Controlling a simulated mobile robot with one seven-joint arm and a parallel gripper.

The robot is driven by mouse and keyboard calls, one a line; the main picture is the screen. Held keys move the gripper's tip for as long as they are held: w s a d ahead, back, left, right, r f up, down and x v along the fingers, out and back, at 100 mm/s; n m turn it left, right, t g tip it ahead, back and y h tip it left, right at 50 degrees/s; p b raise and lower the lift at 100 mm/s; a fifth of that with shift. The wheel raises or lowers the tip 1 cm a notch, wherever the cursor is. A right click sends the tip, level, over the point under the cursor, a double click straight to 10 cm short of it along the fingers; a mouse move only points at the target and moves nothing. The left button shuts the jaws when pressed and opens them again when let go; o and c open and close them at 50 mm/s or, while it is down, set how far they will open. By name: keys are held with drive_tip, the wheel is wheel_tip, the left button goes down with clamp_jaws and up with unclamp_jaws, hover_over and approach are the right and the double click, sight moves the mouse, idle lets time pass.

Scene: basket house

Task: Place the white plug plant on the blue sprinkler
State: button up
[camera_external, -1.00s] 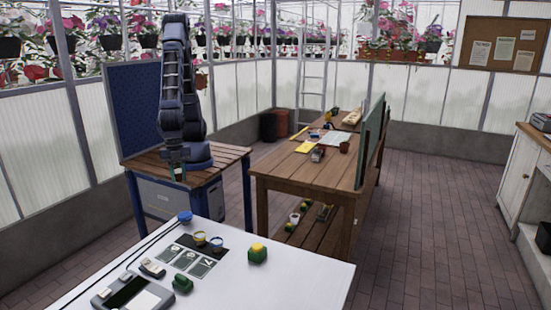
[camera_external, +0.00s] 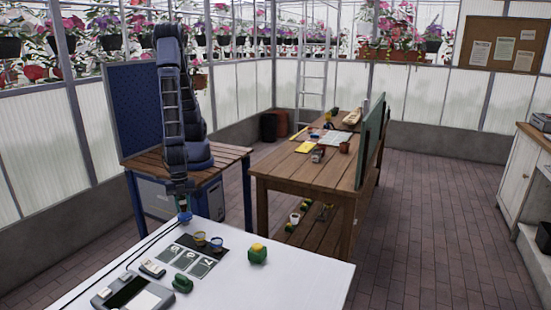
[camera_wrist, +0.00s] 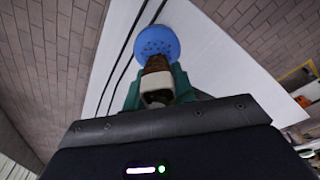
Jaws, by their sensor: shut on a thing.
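The blue sprinkler (camera_external: 185,216) is at the far left edge of the white table. In the wrist view it is a round blue head with small holes (camera_wrist: 157,42), just beyond my fingers. My gripper (camera_external: 181,195) points down, directly above the sprinkler in the external view. In the wrist view my teal-fingered gripper (camera_wrist: 155,92) is shut on the white plug plant (camera_wrist: 157,81), which has a white body and a brown part towards the sprinkler. The brown part overlaps the sprinkler's edge in this view. I cannot tell whether they touch.
The white table (camera_external: 302,272) also holds two small cups (camera_external: 200,239) on a dark mat, cards, a green block with a yellow top (camera_external: 257,254), a green item (camera_external: 182,283) and grey devices (camera_external: 152,268). Black cables run along its left edge. Its right front is clear.

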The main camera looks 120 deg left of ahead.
drive_tip(key=shift+f, duration=0.35)
drive_tip(key=shift+f, duration=0.1)
drive_tip(key=o, duration=1)
